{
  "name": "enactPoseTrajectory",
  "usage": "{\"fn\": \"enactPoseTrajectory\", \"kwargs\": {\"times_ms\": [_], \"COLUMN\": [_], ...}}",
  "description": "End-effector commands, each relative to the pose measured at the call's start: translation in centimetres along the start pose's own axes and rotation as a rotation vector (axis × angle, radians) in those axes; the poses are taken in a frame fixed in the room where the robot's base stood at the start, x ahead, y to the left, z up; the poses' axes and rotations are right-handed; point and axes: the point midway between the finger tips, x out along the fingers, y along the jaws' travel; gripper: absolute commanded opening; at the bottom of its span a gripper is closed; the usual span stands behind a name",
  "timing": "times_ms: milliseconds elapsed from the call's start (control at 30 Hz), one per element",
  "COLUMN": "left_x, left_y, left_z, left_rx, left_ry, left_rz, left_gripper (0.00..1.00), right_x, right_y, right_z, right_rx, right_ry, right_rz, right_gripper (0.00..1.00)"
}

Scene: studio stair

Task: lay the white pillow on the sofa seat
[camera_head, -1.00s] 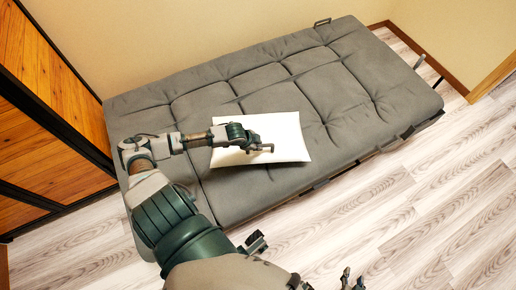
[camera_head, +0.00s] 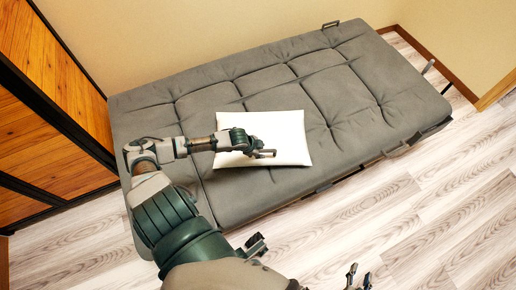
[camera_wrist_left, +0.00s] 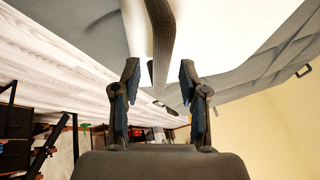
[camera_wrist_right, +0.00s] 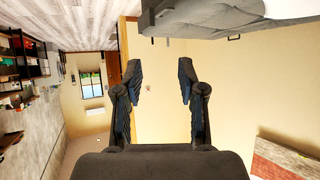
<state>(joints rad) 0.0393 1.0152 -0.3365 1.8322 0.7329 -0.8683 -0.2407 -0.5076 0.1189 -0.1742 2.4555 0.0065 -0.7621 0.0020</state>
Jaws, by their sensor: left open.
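The white pillow (camera_head: 290,133) lies flat on the grey sofa seat (camera_head: 220,195), near the front edge and left of the middle. My left gripper (camera_head: 265,153) is over the pillow's lower part in the head view; I cannot tell whether it touches. In the left wrist view its fingers (camera_wrist_left: 158,76) are spread, with a white surface, likely the pillow (camera_wrist_left: 194,35), beyond them. A dark textured strip shows between the fingers, and I cannot tell what it is. My right gripper (camera_head: 359,279) is at the bottom of the head view. In the right wrist view its fingers (camera_wrist_right: 160,80) are spread and empty.
The sofa is a flat, tufted grey mattress against the beige wall (camera_head: 190,30), with small metal handles on its edges. Its right half is bare. A wood-panelled unit (camera_head: 40,145) stands at the left. The pale wood floor (camera_head: 440,190) in front is clear.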

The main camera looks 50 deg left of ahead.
Motion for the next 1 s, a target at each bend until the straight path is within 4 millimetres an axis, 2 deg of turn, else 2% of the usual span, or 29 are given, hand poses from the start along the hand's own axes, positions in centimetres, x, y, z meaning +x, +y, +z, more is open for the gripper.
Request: {"fn": "enactPoseTrajectory", "kwargs": {"times_ms": [133,267,400,633,700,833,933,1000], "left_x": [-1.5,-3.7,-6.4,-9.3,-10.6,-11.6,-11.4,-10.8], "left_y": [-0.2,-0.3,-0.3,-0.2,-0.3,-0.1,1.2,3.7], "left_z": [-0.1,-0.1,-0.1,-0.1,-0.1,-0.1,0.1,0.4], "left_rx": [0.002,0.004,0.004,0.003,0.002,0.000,-0.010,-0.029], "left_ry": [0.002,0.002,0.003,0.001,0.000,0.002,0.000,-0.006], "left_rz": [-0.001,-0.002,-0.002,0.000,-0.002,0.000,0.013,0.034], "left_gripper": [0.43,0.43,0.43,0.43,0.43,0.43,0.43,0.43], "right_x": [-0.7,-2.0,-4.4,-8.4,-8.6,-8.9,-8.9,-8.9], "right_y": [0.2,0.6,1.1,1.8,1.9,2.0,2.0,2.0], "right_z": [1.1,3.3,6.3,9.9,11.0,12.5,13.0,13.1], "right_rx": [-0.002,-0.003,-0.001,0.007,0.009,0.011,0.011,0.012], "right_ry": [-0.082,-0.233,-0.429,-0.688,-0.739,-0.797,-0.816,-0.821], "right_rz": [0.007,0.019,0.032,0.049,0.052,0.054,0.055,0.055], "right_gripper": [0.40,0.40,0.40,0.40,0.40,0.40,0.40,0.40]}}
